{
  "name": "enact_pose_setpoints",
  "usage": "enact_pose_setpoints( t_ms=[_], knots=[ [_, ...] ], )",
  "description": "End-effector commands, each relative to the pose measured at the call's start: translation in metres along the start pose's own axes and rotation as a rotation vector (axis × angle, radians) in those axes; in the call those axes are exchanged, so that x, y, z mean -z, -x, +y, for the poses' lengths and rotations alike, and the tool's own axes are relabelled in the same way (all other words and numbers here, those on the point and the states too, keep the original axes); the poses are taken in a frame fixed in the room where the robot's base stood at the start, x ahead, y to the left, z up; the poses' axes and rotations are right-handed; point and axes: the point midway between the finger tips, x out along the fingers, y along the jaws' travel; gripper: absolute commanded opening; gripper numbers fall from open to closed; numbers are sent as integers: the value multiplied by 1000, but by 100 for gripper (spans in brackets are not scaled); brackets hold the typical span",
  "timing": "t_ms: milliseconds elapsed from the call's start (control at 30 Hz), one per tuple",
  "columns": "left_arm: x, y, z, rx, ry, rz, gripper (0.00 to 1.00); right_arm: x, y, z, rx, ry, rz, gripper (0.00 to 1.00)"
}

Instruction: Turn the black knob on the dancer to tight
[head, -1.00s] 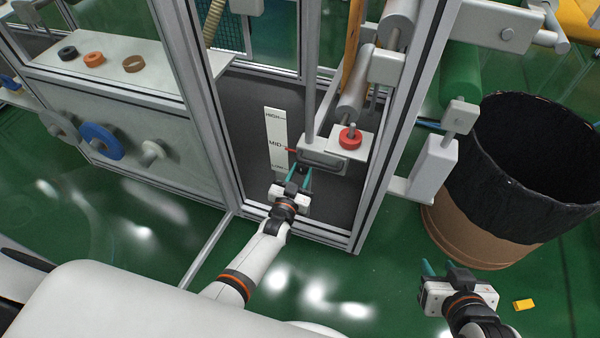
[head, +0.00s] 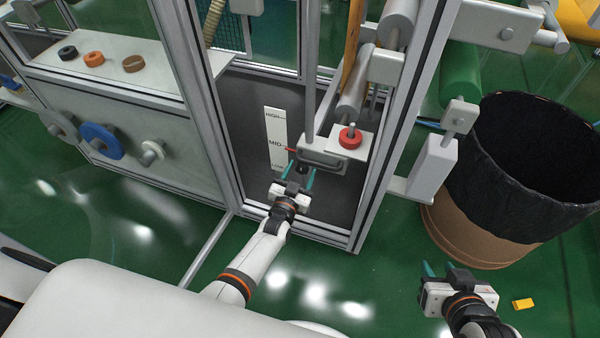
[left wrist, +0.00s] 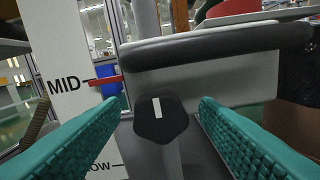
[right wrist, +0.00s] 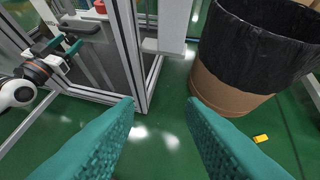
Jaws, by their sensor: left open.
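The black knob (left wrist: 161,117) with a white mark shows in the left wrist view, under the dancer's grey block with a dark padded edge (left wrist: 215,50). The white mark stands nearly upright. My left gripper (head: 301,172) is open, its teal fingers on either side of the knob and apart from it. In the head view the dancer (head: 322,160) hides most of the knob. A red pointer (left wrist: 103,81) on the dancer sits at MID on the white scale (left wrist: 70,80). My right gripper (head: 440,270) is open and empty over the floor, away from the machine.
A metal frame post (head: 375,185) stands right of the dancer. A red ring (head: 350,139) sits on a plate above it. A black-lined bin (head: 470,230) stands at right, and a small yellow block (head: 522,304) lies on the green floor.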

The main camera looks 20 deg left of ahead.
Motion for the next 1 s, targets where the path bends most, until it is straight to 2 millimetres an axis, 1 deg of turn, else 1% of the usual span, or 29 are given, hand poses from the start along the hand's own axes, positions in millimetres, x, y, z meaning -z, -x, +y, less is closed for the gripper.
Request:
enact_pose_setpoints(
  t_ms=[167, 267, 367, 600, 633, 700, 767, 800, 900, 1000],
  knots=[
    [0, 4, 0, 0, 0, 2, 56, 0, 1, 0, 0, 0, 8, 36],
    [0, 12, 0, 0, 1, 4, 56, 15, 5, -1, 3, -1, 85, 36],
    [0, 24, 0, 1, 1, 5, 56, 30, 12, -4, 8, -3, 177, 36],
    [-1, 62, 0, 1, 0, 4, 56, 74, 39, -10, 23, -11, 448, 36],
    [-1, 69, 0, 1, 0, 4, 56, 77, 43, -10, 24, -12, 472, 36],
    [-1, 85, 0, 1, 0, 4, 56, 82, 50, -11, 26, -14, 516, 36],
    [-1, 95, 0, 1, 0, 4, 56, 86, 55, -12, 28, -15, 550, 36],
    [-1, 101, 0, 1, 0, 3, 56, 85, 55, -12, 27, -15, 544, 36],
    [-1, 112, 0, 0, 0, 1, 56, 83, 56, -12, 27, -15, 542, 36],
    [0, 118, 0, 1, 0, 1, 56, 82, 56, -12, 27, -15, 541, 36]
  ],
)
